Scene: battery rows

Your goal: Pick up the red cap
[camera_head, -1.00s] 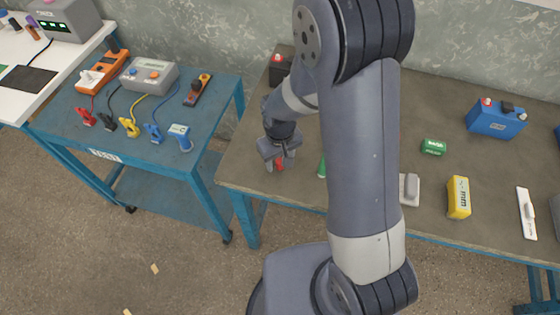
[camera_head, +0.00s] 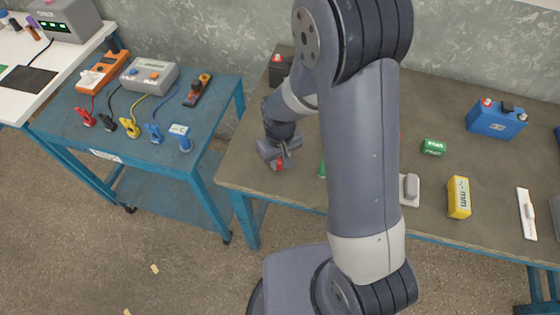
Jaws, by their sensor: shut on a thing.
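The red cap (camera_head: 280,163) is a small red piece at the left front part of the brown-topped bench (camera_head: 245,165). My gripper (camera_head: 279,160) is down over it, with its fingers shut on it. The fingers hide part of the cap. I cannot tell whether the cap still touches the bench top.
My arm hides the bench's middle. A green object (camera_head: 322,167) stands just right of my gripper, and a black battery (camera_head: 280,66) stands behind. A yellow block (camera_head: 458,197), green block (camera_head: 433,147) and blue battery (camera_head: 495,119) are to the right. A blue cart (camera_head: 215,110) stands left.

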